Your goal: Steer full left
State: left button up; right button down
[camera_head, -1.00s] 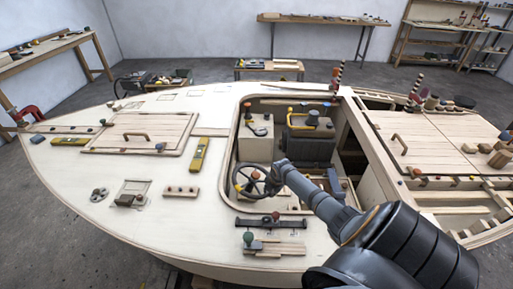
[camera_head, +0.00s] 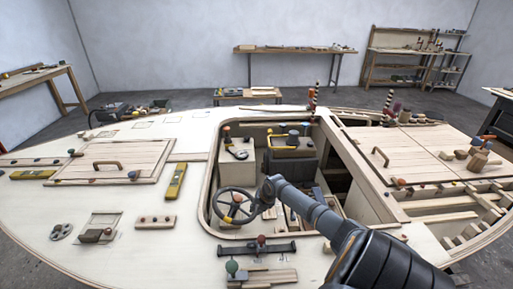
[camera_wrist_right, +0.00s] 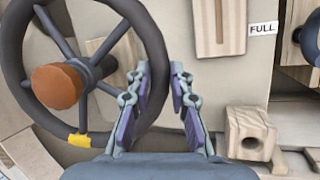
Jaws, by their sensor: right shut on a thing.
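The dark steering wheel (camera_head: 218,207) stands in the cockpit of the plywood hull, with an orange-brown hub (camera_head: 237,198). A yellow mark (camera_head: 228,220) is on the lower part of its rim. In the right wrist view the wheel (camera_wrist_right: 156,62) fills the left side, with its hub (camera_wrist_right: 58,86) and the yellow mark (camera_wrist_right: 79,140) at lower left. My right gripper (camera_head: 262,197) is at the wheel's right side. Its fingers (camera_wrist_right: 162,95) are shut on the rim, one on each side. My left gripper is not in view.
A label reading FULL (camera_wrist_right: 263,29) is beside a wooden slotted plate (camera_wrist_right: 219,25). A wooden block with a hole (camera_wrist_right: 249,134) is right of the fingers. A console with a yellow handle (camera_head: 290,141) stands behind the wheel. A dark bar (camera_head: 257,250) lies on deck in front.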

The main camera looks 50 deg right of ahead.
jog(key=shift+w+d+r, duration=0.1)
jog(key=shift+d, duration=0.05)
jog(key=c, duration=1.2)
grip_release()
jog(key=v, duration=0.7)
jog(key=shift+r, duration=0.15)
